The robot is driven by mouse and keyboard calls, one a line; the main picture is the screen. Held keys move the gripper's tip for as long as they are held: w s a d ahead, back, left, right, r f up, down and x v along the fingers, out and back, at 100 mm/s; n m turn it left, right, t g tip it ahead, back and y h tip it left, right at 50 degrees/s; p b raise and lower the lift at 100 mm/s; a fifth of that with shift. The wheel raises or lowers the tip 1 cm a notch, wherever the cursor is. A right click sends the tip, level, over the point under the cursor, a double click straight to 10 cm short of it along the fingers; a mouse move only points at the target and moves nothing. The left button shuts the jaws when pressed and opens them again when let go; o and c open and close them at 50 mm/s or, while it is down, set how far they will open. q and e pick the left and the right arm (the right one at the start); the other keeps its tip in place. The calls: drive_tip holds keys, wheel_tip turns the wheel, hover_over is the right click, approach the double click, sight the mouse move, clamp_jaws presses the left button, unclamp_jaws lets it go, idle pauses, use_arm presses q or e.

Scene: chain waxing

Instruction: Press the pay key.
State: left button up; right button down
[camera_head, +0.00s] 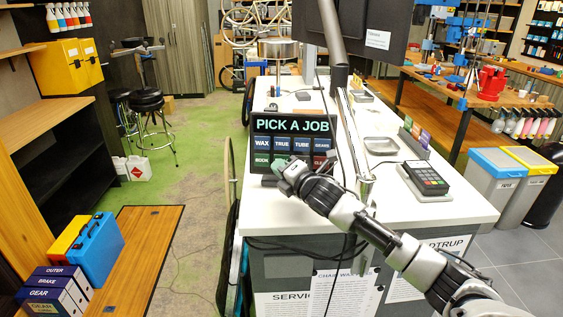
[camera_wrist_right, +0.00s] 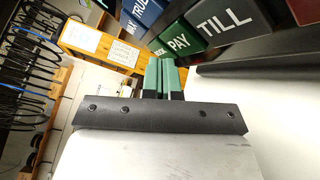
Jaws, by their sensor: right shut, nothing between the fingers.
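A black key panel (camera_head: 292,124) headed PICK A JOB stands on the white counter, with blue keys above and green and red keys below. My right gripper (camera_head: 279,166) is in front of the panel's lower left and hides part of the lower row. Its green fingers (camera_wrist_right: 164,63) are shut and empty, with their tips just below BOOK and PAY. I cannot tell whether they touch a key. My left gripper is out of view.
A card terminal (camera_head: 427,178) sits on the counter's right side, near a grey dish (camera_head: 380,145) and a rack of coloured cards (camera_head: 414,136). A dark monitor (camera_head: 352,35) stands behind. Cables hang near my right arm.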

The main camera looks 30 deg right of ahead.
drive_tip(key=shift+d, duration=0.1)
idle(0.3)
drive_tip(key=shift+w+d+f, duration=0.1)
drive_tip(key=shift+w+d, duration=0.1)
drive_tip(key=shift+w, duration=0.1)
drive_tip(key=shift+w+d+f, duration=0.1)
drive_tip(key=shift+w+d, duration=0.15)
drive_tip(key=shift+w, duration=0.05)
idle(0.8)
drive_tip(key=shift+a, duration=0.1)
drive_tip(key=shift+s+a+r+p, duration=0.2)
drive_tip(key=shift+s+a+p, duration=0.2)
drive_tip(key=shift+s, duration=0.25)
drive_tip(key=shift+a, duration=0.1)
drive_tip(key=s+a, duration=0.1)
drive_tip(key=s+a+r+p, duration=0.1)
drive_tip(key=s+a, duration=0.1)
drive_tip(key=shift+s+r, duration=0.2)
drive_tip(key=shift+s, duration=0.1)
idle(1.0)
